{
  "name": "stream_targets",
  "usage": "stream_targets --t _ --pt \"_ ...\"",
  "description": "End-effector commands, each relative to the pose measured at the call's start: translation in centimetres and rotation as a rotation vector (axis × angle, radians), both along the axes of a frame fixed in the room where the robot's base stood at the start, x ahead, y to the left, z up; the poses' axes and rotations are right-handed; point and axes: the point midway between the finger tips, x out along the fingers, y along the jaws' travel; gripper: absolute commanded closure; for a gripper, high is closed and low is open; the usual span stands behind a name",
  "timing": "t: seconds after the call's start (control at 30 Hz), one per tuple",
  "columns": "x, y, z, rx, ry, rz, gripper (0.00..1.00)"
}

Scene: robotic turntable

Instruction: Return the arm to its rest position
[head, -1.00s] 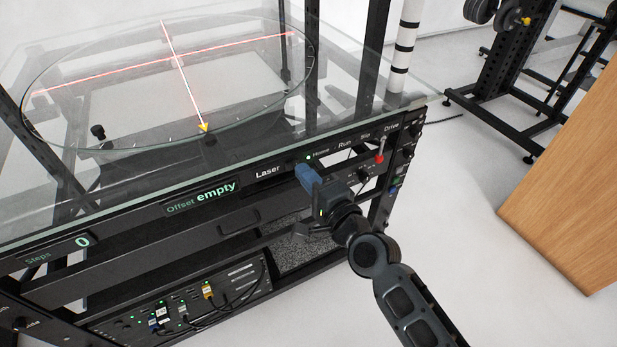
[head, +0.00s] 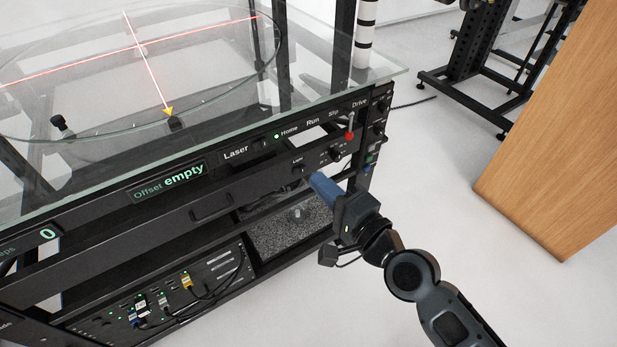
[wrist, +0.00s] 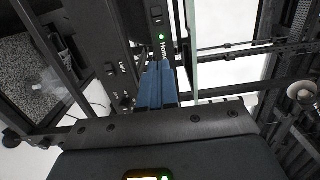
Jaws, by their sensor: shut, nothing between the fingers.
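My gripper (head: 318,180) is in front of the turntable's control panel in the head view, its blue fingers pointing up and left towards the panel. The fingers are together with nothing between them. In the wrist view the shut blue fingers (wrist: 158,80) reach towards the panel near the "Home" label. I cannot tell the exact gap to the panel, but no contact is clear. My arm runs from the gripper down to the lower right of the head view.
The turntable's glass top (head: 215,125) overhangs the black panel (head: 235,155), which carries a red-tipped lever (head: 349,134) and a lit green lamp. An open shelf (head: 285,235) lies below. A wooden panel (head: 560,140) stands at right. The floor between is clear.

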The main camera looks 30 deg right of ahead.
Motion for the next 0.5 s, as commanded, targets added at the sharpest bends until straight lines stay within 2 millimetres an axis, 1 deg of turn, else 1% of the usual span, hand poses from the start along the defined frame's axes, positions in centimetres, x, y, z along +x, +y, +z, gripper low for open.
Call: stream_targets --t 0.13,0.5 --pt "-0.71 -0.18 -0.01 0.0 0.0 0.0 1.0" --pt "-0.76 -0.2 0.06 0.0 -0.001 0.0 1.0"
